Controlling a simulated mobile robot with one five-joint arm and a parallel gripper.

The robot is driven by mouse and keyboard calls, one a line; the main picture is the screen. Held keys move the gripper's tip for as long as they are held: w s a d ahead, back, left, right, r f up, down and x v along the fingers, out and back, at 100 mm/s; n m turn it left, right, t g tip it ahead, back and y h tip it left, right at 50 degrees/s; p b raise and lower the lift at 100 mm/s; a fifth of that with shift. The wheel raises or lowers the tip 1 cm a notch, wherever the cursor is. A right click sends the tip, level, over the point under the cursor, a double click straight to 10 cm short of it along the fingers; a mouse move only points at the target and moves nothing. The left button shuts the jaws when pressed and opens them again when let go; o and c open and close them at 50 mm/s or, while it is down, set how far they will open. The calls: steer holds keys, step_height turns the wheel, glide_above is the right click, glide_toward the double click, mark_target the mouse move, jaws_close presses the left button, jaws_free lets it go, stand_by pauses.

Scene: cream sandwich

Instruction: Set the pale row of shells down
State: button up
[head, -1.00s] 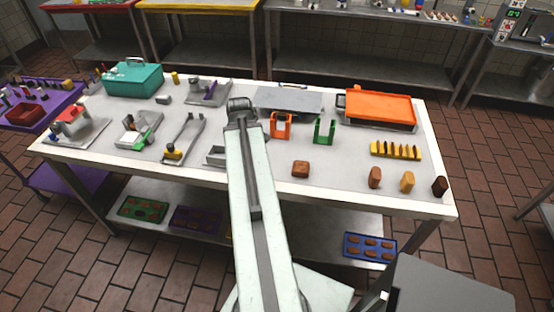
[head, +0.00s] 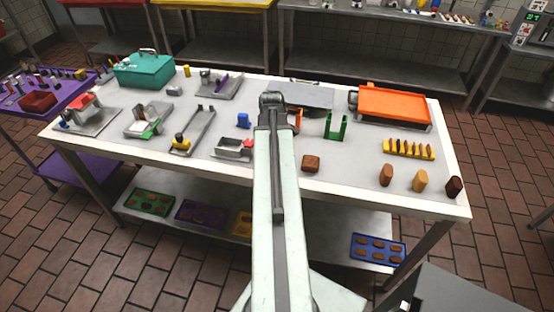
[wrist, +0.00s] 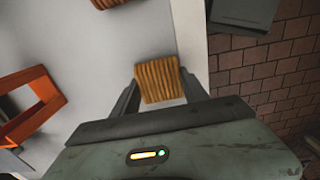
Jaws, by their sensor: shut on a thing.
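In the wrist view, the pale row of shells (wrist: 158,80) is a golden-tan, ridged block. It sits between the two dark fingers of my gripper (wrist: 160,92), which is shut on it. It appears over the pale tabletop near its white edge; I cannot tell whether it touches the surface. In the head view, my arm hides both the gripper and the row. A darker brown block (head: 311,162) lies on the table right of my arm, and a similar brown block (wrist: 105,3) shows at the top of the wrist view.
An orange frame (wrist: 30,100) stands left in the wrist view. In the head view, a green frame (head: 336,126), a yellow rack (head: 408,152) and several upright brown and tan pieces (head: 420,181) are to the right. Bare tabletop (head: 350,175) lies between.

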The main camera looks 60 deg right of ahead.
steer(key=shift+s+d+f, duration=0.1)
steer(key=shift+s+f, duration=0.05)
steer(key=shift+f, duration=0.25)
steer(key=o, duration=1.4)
steer(key=shift+c, duration=0.2)
step_height(320, 180, up, 12)
steer(key=p, duration=1.2)
steer(key=shift+r, duration=0.2)
